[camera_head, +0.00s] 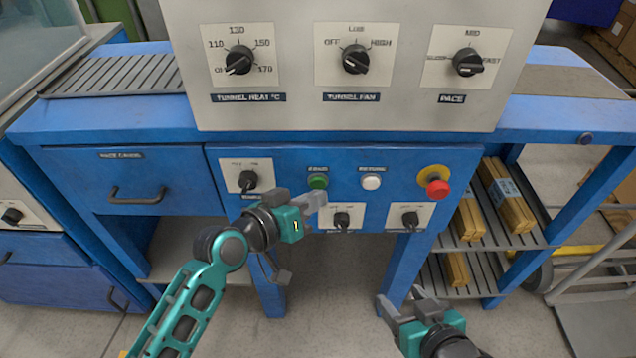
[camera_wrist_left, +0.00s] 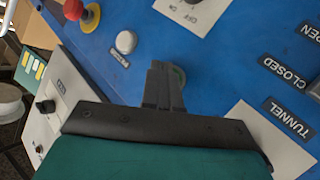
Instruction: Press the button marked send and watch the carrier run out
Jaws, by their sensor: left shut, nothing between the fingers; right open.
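The green button (camera_head: 318,182) sits on the blue front panel (camera_head: 285,165) under a small dark label that looks like SEND. My left gripper (camera_head: 320,198) is shut and empty, its fingertips just below the green button in the head view. In the left wrist view the shut fingertips (camera_wrist_left: 162,72) cover most of the green button (camera_wrist_left: 180,74); I cannot tell whether they touch it. A white button (camera_head: 371,183), also in the left wrist view (camera_wrist_left: 126,42), is to its right in the head view. My right gripper (camera_head: 402,302) is open and empty, low and right. I make out no carrier.
A red mushroom button (camera_head: 438,187) on a yellow base is further right. Rotary knobs (camera_head: 248,180) surround the buttons. A grey control box (camera_head: 340,105) stands above. Wood bundles (camera_head: 508,195) lie on racks at right. A drawer (camera_head: 135,182) is at left.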

